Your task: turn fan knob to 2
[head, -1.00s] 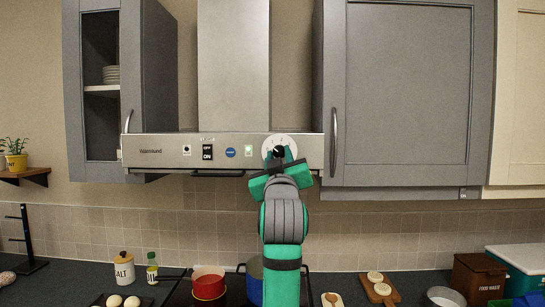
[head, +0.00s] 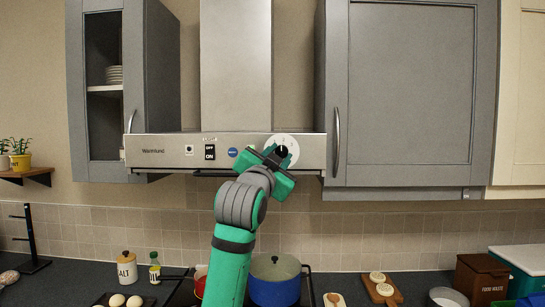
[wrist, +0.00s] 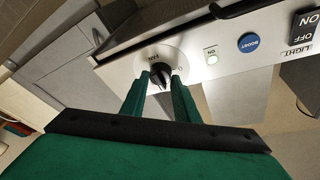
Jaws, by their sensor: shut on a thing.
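The fan knob is a black knob (wrist: 160,74) on a round white dial (wrist: 153,57) marked FAN, at the right end of the steel hood panel. In the head view the dial (head: 283,143) shows above my gripper, and the black knob (head: 282,151) is partly covered. My gripper (wrist: 160,84) has its two green fingers on either side of the knob and is shut on it. In the head view my gripper (head: 279,160) is tilted at the dial. The dial's numbers are mostly hidden or too small to read.
The hood panel (head: 165,151) also carries a light switch (head: 209,152) and a blue BOOST button (head: 232,152). A grey cabinet (head: 410,100) stands close on the right. Below are a blue pot (head: 274,291) and a red pot (head: 200,281) on the hob.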

